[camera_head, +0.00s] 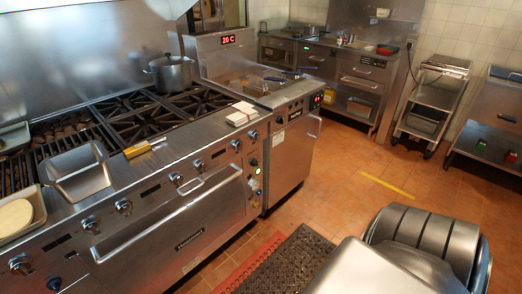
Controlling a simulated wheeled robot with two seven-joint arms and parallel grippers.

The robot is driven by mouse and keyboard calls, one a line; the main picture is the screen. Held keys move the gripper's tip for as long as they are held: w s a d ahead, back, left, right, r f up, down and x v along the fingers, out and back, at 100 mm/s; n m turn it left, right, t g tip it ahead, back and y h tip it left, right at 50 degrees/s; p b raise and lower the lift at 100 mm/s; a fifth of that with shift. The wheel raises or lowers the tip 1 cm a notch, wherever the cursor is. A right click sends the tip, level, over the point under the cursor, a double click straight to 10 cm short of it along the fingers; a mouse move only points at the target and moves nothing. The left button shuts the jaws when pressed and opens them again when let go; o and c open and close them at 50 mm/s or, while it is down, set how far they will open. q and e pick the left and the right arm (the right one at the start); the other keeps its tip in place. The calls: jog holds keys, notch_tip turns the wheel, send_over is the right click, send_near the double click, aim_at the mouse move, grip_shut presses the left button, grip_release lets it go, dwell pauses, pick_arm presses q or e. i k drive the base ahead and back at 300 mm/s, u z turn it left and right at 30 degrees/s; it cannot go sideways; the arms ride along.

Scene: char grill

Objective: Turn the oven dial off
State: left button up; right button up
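The steel range (150,240) runs along the left side, with an oven door and its long handle (165,217) on the front. A row of several round dials sits along the front panel above the door. The dial settings are too small to read, and I cannot tell which one is the oven dial. Neither of my grippers shows in this view.
A pot (170,74) stands at the back of the range. A dark mat (285,262) and open tiled floor (350,170) lie in front.

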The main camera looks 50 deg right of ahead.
aim_at(253, 162)
jog(key=z, duration=0.2)
jog(key=i, duration=0.4)
jog(key=z, duration=2.75)
jog(key=i, duration=3.8)
jog(key=u, duration=0.05)
